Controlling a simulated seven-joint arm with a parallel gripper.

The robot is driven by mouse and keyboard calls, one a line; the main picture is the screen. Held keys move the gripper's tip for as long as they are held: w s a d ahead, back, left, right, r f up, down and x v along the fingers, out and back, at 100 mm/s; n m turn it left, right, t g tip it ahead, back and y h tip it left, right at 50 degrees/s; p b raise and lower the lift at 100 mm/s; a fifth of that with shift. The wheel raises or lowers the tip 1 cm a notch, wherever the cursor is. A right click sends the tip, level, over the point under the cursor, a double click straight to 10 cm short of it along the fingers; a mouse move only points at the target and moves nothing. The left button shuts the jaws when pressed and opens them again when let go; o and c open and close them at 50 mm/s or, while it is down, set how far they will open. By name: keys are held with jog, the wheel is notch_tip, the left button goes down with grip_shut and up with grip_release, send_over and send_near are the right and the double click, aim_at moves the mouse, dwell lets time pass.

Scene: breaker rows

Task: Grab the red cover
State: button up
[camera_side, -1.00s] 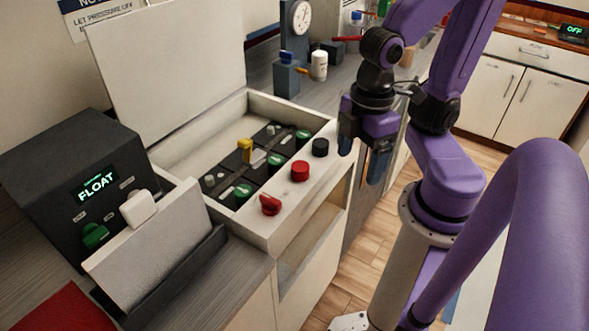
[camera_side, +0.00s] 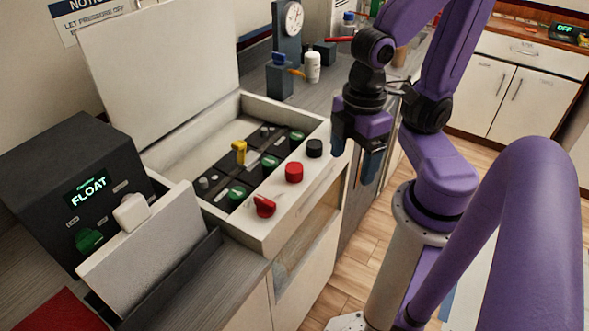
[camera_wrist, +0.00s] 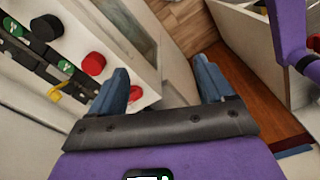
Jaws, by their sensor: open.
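Two red parts sit on the pale front ledge of the open box (camera_side: 275,237). One is a round red cap (camera_side: 294,172), the other a red knob with a raised grip (camera_side: 264,206). Which one counts as the red cover I cannot tell for sure. The wrist view shows the round red cap (camera_wrist: 94,64) left of the fingers and the red knob (camera_wrist: 136,93) partly hidden behind the left finger. My gripper (camera_side: 371,168) is open and empty, pointing down, to the right of the box and apart from both red parts.
A black cap (camera_side: 314,148) sits on the same ledge. Inside the box are black breaker rows with green switches (camera_side: 270,161) and a yellow lever (camera_side: 239,152). The raised lid (camera_side: 160,75) stands behind. A dark unit reading FLOAT (camera_side: 75,170) is at left.

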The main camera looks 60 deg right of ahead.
jog(key=shift+f, duration=0.1)
jog(key=n+t+h, duration=0.9)
jog(key=n+t, duration=0.1)
jog(key=n, duration=0.5)
send_near(296, 170)
jog(key=x, duration=0.5)
jog(key=shift+s+d, duration=0.1)
jog(key=shift+d, duration=0.1)
jog(key=shift+x, duration=3)
jog(key=shift+a, duration=0.2)
jog(key=c, duration=1.1)
